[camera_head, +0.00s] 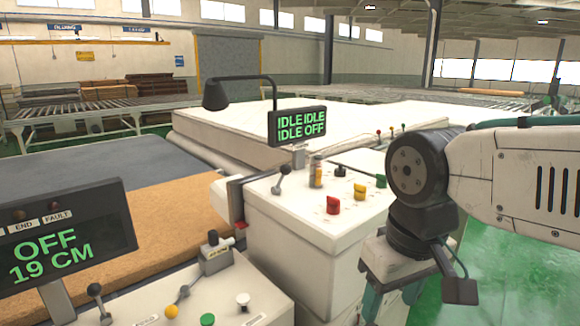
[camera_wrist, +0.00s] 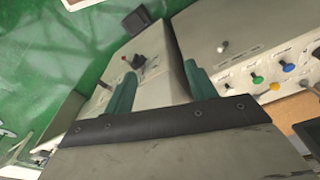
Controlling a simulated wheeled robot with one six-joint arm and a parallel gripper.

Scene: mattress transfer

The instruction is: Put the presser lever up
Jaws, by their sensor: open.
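No lever is labelled as the presser lever, so I cannot tell which one it is. A metal lever with a dark knob (camera_head: 279,180) leans up from the white middle console. Another dark-knobbed lever (camera_head: 97,293) and a tilted lever (camera_head: 184,290) stand on the near console. My gripper (camera_head: 392,299) is right of the middle console, pointing down, its teal fingers apart and empty. In the wrist view my gripper (camera_wrist: 158,78) is open over a pale console, with a small dark-and-red control (camera_wrist: 137,62) beyond the fingertips. A pale-tipped lever (camera_wrist: 222,47) stands to the right.
The middle console (camera_head: 315,225) carries red, yellow and green knobs and an IDLE/OFF display (camera_head: 297,125). A display (camera_head: 62,240) reads OFF, 19 CM. A white mattress (camera_head: 345,125) lies behind. Green floor (camera_head: 510,270) is open at right.

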